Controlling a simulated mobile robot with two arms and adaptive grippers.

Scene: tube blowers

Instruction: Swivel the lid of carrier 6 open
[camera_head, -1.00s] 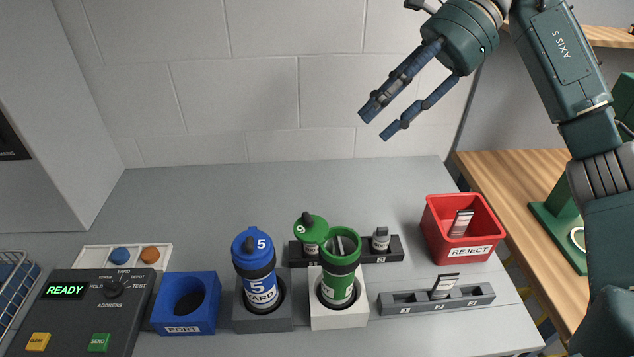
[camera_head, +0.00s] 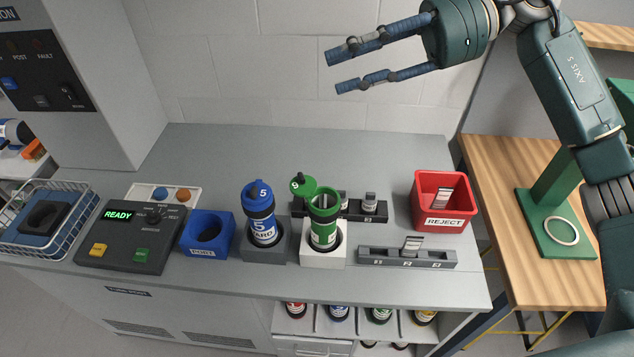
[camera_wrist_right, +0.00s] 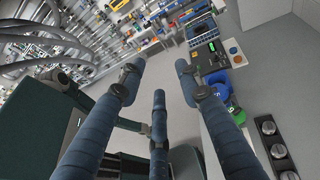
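A green carrier (camera_head: 323,232) stands upright in a white block (camera_head: 322,257). Its round green lid (camera_head: 302,184) is swung aside to the left, and the mouth of the tube is open. The digit on the lid reads like a 9, or a 6 upside down. A blue carrier (camera_head: 261,220) marked 5 stands to its left in a grey block, with its blue lid on. My right gripper (camera_head: 334,73) is open and empty, high above and behind the carriers, fingers pointing left. Its spread fingers also show in the right wrist view (camera_wrist_right: 160,75). My left gripper is not in view.
A blue port block (camera_head: 198,248) and a control box (camera_head: 128,250) reading READY are left of the carriers. A red reject bin (camera_head: 428,220) and a grey slotted rack (camera_head: 380,258) are to the right. A dark rack stands behind the green carrier. The rear counter is clear.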

